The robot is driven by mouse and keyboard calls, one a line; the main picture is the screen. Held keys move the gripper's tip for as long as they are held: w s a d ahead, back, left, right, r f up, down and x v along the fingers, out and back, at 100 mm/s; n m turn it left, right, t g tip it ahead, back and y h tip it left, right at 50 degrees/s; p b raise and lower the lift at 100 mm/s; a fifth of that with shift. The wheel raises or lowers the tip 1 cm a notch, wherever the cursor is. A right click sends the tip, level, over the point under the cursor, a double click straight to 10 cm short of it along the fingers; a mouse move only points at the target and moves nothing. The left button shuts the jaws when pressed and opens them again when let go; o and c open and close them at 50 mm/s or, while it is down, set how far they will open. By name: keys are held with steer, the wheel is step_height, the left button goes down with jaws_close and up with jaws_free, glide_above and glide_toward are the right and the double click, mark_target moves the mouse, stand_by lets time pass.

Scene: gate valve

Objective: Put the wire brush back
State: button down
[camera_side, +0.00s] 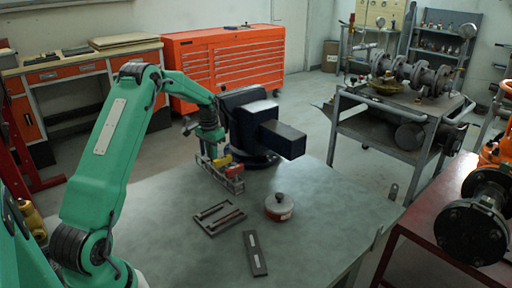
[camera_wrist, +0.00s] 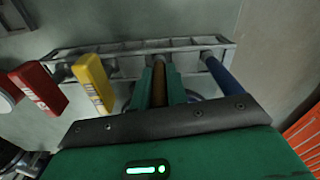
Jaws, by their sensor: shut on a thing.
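My gripper (camera_wrist: 160,88) is shut on a brown handle, which I take to be the wire brush (camera_wrist: 159,86). In the wrist view the handle lies between the green fingers and points at the middle of a grey metal rack (camera_wrist: 205,49). The brush head is hidden, and I cannot tell whether it sits in a slot. In the side view my gripper (camera_side: 209,148) is right over the rack (camera_side: 229,180) on the table, in front of the vise. The brush is too small to make out there.
The rack also holds a yellow-handled tool (camera_wrist: 94,82), a red-handled tool (camera_wrist: 39,87) and a blue-handled tool (camera_wrist: 222,75). A dark vise (camera_side: 264,125) stands close behind. A slotted frame (camera_side: 205,212), a round tin (camera_side: 279,209) and a dark flat bar (camera_side: 255,254) lie in front.

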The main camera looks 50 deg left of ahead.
steer(key=shift+f, duration=0.1)
steer(key=c, duration=1.4)
jaws_free()
steer(key=r, duration=1.2)
steer(key=shift+s+r, duration=0.1)
steer(key=shift+s, duration=0.25)
steer(key=shift+d, duration=0.1)
